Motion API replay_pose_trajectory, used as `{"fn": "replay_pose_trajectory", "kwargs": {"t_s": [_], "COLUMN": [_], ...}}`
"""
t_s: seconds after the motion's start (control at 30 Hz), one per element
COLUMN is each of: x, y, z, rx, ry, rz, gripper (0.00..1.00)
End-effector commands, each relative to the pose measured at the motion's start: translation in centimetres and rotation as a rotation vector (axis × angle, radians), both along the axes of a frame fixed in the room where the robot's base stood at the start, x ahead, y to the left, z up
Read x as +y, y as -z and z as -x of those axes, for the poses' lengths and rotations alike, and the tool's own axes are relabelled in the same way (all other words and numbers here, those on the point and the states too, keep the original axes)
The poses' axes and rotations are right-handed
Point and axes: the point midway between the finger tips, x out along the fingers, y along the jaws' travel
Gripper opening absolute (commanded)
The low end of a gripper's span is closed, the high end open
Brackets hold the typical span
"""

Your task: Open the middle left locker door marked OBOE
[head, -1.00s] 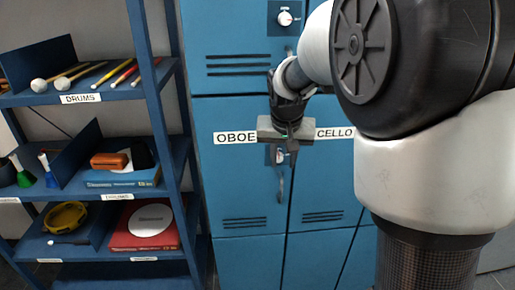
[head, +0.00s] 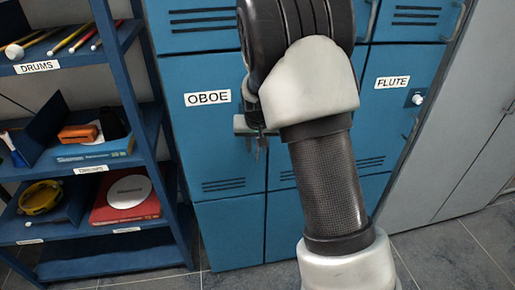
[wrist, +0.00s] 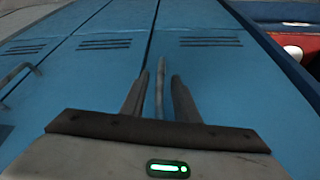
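The blue OBOE door (head: 225,140) sits in the middle row at the left of the lockers, with its white OBOE label (head: 207,98). It looks closed. My gripper (head: 256,148) is at the door's right edge, below and right of the label. In the wrist view, its two fingers (wrist: 158,82) are spread, with the vertical handle bar (wrist: 160,75) between them. Small gaps show on both sides of the bar, and I see no clear contact. The OBOE knob is hidden behind my gripper and arm in the head view.
A blue shelf (head: 65,69) with drums, boxes and other items stands close left of the lockers. My arm covers much of the neighbouring door. The FLUTE door (head: 385,130) is at the right, beside grey cabinets (head: 460,140). Tiled floor (head: 440,250) is open in front.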

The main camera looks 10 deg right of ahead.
Motion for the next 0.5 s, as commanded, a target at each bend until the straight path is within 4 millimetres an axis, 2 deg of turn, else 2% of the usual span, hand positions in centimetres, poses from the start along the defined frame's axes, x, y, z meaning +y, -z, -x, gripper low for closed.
{"fn": "replay_pose_trajectory", "kwargs": {"t_s": [0.1, 0.37, 0.4, 0.5], "x": [-0.08, -0.07, -0.07, -0.06], "y": [0.66, 0.78, 0.78, 0.77], "z": [-0.24, -0.31, -0.31, -0.3], "rx": [0.0, -0.001, 0.0, 0.0], "ry": [0.001, 0.0, 0.0, 0.0], "rz": [0.0, 0.0, 0.0, 0.0], "gripper": [0.28, 0.28, 0.26, 0.09]}}
